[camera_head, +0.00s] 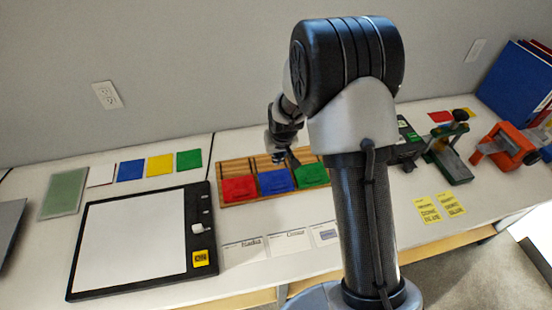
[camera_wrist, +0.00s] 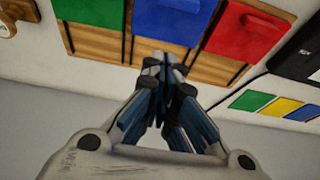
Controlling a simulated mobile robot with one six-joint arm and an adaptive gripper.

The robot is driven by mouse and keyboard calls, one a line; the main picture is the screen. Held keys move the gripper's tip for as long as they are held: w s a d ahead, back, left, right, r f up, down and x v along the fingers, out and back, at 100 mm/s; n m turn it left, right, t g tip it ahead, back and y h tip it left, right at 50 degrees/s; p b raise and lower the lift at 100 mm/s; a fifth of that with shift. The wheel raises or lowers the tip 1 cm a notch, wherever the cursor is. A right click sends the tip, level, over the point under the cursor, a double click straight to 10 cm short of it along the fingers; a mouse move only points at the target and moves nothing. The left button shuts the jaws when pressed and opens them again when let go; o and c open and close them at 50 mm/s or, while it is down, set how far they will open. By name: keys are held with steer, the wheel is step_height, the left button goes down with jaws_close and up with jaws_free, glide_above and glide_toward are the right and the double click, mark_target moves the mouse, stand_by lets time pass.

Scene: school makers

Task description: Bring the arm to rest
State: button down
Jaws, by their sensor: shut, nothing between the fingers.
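My gripper (camera_wrist: 161,62) is shut and empty in the wrist view, its fingertips close together over the edge of a wooden rack (camera_wrist: 100,45). The rack, which also shows in the head view (camera_head: 236,166), holds a red block (camera_head: 240,188), a blue block (camera_head: 275,181) and a green block (camera_head: 311,175). In the head view my gripper (camera_head: 292,160) hangs just behind the blocks and is partly hidden by my own arm. I cannot tell whether the fingertips touch the rack.
A black-framed white board (camera_head: 135,240) lies left on the table. Coloured cards, including a yellow card (camera_head: 160,165), lie behind it. White labelled cards (camera_head: 288,240) lie before the rack. A green-and-black tool (camera_head: 447,155) and an orange device (camera_head: 507,146) stand right.

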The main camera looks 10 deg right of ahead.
steer(key=s+f+v, duration=0.1)
steer(key=s+v, duration=0.2)
steer(key=v, duration=0.9)
steer(key=s+f+v, duration=0.1)
steer(key=s+v, duration=0.1)
steer(key=v, duration=1)
steer(key=s+r, duration=0.2)
steer(key=s, duration=0.8)
steer(key=s+r, duration=0.3)
steer(key=s, duration=0.7)
steer(key=shift+s+a+t, duration=0.2)
steer(key=shift+s+t, duration=0.1)
steer(key=shift+s, duration=0.05)
